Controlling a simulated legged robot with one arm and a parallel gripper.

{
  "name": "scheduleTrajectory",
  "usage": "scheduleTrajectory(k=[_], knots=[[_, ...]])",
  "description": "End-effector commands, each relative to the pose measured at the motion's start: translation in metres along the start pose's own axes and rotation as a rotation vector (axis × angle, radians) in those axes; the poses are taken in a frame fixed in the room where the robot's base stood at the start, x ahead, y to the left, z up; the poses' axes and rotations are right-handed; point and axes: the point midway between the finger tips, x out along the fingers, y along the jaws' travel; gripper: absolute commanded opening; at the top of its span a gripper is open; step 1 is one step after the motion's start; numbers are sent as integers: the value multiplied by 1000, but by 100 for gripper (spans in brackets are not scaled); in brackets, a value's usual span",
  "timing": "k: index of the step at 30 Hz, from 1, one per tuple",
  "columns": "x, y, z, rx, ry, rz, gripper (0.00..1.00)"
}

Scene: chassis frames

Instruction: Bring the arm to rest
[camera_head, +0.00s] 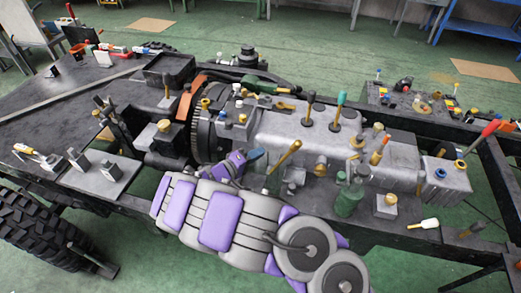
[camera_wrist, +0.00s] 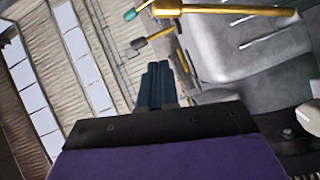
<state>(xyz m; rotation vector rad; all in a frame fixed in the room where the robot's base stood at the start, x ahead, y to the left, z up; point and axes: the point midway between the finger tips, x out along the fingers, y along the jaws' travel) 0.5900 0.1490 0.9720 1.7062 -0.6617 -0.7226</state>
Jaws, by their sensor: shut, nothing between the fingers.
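My arm, with purple and grey links, reaches from the lower right of the head view up across the front of the chassis. My gripper (camera_head: 256,155) is shut and empty beside the grey gearbox housing (camera_head: 285,130), near a brass-coloured lever (camera_head: 284,157). I cannot tell whether it touches the housing. In the wrist view my gripper (camera_wrist: 157,68) shows its dark blue fingers together, pointing up in the picture. A yellow lever with a teal knob (camera_wrist: 134,14) and a dark-knobbed lever (camera_wrist: 140,42) stand beyond them.
A tyre (camera_head: 38,232) lies at the lower left. A grey plate with blocks (camera_head: 112,165) sits on the left of the frame. A green bottle-like part (camera_head: 349,192) stands right of the gripper. A blue bench (camera_head: 482,28) is at the back right. Green floor (camera_head: 330,55) lies behind the chassis.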

Motion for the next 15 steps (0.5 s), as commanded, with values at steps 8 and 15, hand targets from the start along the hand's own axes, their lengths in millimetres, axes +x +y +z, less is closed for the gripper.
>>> scheduleTrajectory(k=[8, 15], knots=[[-5, -3, -3, -4, 1, 4, 0], [-5, -2, -3, -4, 1, 4, 0]])
